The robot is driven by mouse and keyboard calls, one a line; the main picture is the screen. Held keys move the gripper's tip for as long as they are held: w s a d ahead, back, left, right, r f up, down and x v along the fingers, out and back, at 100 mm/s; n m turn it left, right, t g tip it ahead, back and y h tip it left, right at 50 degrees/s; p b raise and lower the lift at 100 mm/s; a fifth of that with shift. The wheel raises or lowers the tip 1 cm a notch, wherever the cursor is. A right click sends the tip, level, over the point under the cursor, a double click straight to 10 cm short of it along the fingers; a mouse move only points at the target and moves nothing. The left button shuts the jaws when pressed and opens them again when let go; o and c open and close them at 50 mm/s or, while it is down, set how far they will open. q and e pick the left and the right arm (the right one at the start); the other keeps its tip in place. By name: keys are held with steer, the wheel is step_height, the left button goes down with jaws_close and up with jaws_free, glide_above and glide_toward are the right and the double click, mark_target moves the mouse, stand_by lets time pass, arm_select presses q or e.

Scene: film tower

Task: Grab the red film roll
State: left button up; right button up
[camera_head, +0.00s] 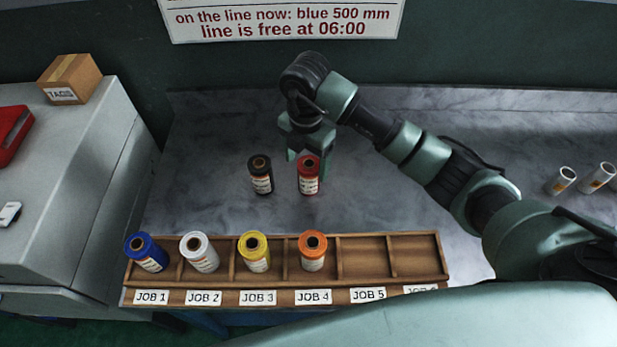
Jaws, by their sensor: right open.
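The red film roll (309,178) stands upright on the grey marble-patterned table, behind the wooden rack. My right gripper (308,158) points down at the roll, with its fingers at the roll's top and far side. The fingers are open; I cannot tell whether they touch the roll. Part of the fingers is hidden behind the roll. A black film roll (260,176) stands upright just to the left of the red one, with a small gap between them. My left gripper is not in view.
A wooden rack (380,283) in front holds blue, white, yellow and orange rolls in JOB 1 to JOB 4; JOB 5 and the rightmost compartment are empty. A cardboard box (70,78) sits on a grey cabinet at left. A sign hangs behind.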

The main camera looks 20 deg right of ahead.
mark_target(309, 179)
steer(key=f, duration=0.2)
steer(key=f+p, duration=0.1)
steer(key=f, duration=0.1)
steer(key=f+p, duration=0.1)
steer(key=f, duration=0.1)
steer(key=shift+d+f, duration=0.25)
steer(key=shift+d, duration=0.05)
steer(key=shift+w+f, duration=0.1)
steer(key=shift+f, duration=0.3)
steer(key=shift+c, duration=0.2)
steer(key=c, duration=1.6)
